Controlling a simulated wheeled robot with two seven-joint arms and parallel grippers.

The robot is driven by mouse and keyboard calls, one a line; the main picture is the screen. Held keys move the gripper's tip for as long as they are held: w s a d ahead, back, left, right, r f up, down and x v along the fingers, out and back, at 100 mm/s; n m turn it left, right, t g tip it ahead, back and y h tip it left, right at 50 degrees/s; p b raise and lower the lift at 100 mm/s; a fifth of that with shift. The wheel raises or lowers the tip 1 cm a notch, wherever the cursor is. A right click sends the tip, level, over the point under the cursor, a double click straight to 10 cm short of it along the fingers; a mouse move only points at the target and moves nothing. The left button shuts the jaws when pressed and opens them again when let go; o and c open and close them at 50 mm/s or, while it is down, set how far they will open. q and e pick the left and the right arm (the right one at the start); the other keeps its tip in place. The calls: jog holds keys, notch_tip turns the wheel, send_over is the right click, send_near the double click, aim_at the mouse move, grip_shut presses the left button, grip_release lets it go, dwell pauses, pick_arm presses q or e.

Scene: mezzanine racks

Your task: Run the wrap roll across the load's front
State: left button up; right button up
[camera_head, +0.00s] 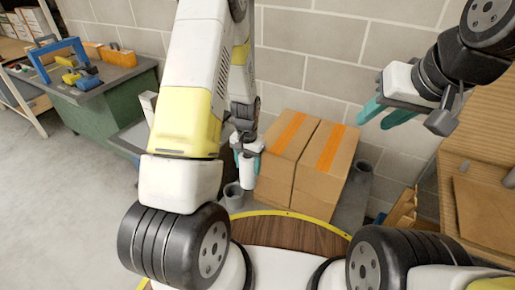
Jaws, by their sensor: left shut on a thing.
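The load is a set of cardboard boxes (317,190) with orange tape on top, standing against the block wall. My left gripper (247,155) is shut on a white wrap roll (247,172), held upright at the load's left front corner. I cannot tell whether the roll touches the box. My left arm hides part of the area behind it. My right gripper (386,113) is open and empty, above and to the right of the load, with its teal fingers apart.
Grey cylinders stand at the load's left front (232,196) and right (361,175). A green workbench (105,98) with tools is at the left. A wooden shelf (484,160) is at the right. The block wall (317,58) closes off the back.

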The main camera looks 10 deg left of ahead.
pick_arm(q)
jog(key=shift+w+d, duration=0.25)
jog(key=shift+w, duration=0.55)
jog(key=shift+w+d, duration=0.3)
jog(key=shift+w, duration=0.45)
jog(key=shift+w+d, duration=0.25)
jog(key=shift+w, duration=0.55)
jog(key=shift+w+d, duration=0.2)
jog(key=shift+w, duration=0.4)
jog(key=shift+w+d, duration=0.15)
jog(key=shift+w, duration=0.4)
jog(key=shift+d, duration=0.1)
jog(key=shift+s+d, duration=1.2)
jog(key=shift+d, duration=2.5)
jog(key=shift+s+d, duration=1.25)
jog(key=shift+d, duration=2.45)
jog(key=shift+s+d, duration=1.2)
jog(key=shift+d, duration=2.5)
